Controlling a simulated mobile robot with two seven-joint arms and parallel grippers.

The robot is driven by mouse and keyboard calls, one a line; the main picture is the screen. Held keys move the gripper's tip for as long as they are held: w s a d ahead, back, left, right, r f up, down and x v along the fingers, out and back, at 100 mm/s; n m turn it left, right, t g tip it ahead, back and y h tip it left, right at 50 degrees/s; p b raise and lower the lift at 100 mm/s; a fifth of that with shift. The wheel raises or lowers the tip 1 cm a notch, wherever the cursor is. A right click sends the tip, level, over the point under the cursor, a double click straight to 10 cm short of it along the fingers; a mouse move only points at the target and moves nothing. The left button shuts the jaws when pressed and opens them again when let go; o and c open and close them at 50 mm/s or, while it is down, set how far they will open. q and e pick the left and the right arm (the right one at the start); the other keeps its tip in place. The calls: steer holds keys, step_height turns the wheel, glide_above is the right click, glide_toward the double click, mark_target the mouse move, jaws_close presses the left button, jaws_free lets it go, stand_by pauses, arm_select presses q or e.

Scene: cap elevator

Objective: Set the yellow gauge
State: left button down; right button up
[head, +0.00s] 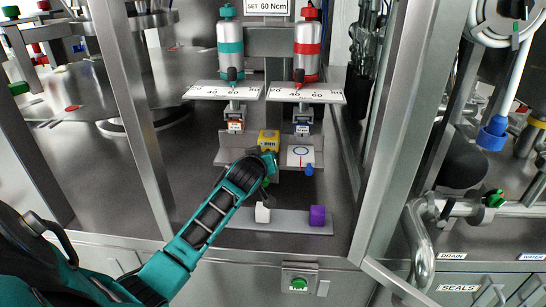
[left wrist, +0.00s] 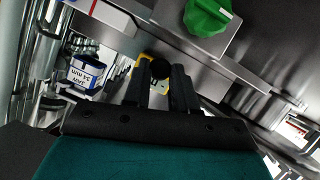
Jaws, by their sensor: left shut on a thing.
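The yellow gauge (head: 269,140) is a small yellow block at the middle of the station, below and between the two white scales. My left gripper (head: 267,163) reaches up to it from the lower left, in front of its lower part. Whether the gauge rests on the shelf or is lifted cannot be told. My right gripper is not in view.
A teal bottle (head: 230,50) and a red bottle (head: 307,50) hang above. White (head: 262,213) and purple (head: 317,216) blocks stand on the front strip. Metal posts flank the bay.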

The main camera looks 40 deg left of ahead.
arm_select(q)
steer(key=c, duration=0.9)
jaws_free()
steer(key=p+v, duration=0.1)
steer(key=v, duration=1.2)
steer(key=s+d+f+m+g+h, duration=0.1)
steer(key=s+d+f+m+h, duration=0.3)
steer(key=s+d+f, duration=0.3)
steer(key=s+d+f+m+h, duration=0.3)
steer(key=s+d+f+m, duration=0.4)
steer(key=d+f, duration=0.6)
steer(key=shift+s+d+f+g+h, duration=0.25)
steer(key=shift+s+f+g+h, duration=0.2)
steer(key=shift+s, duration=0.25)
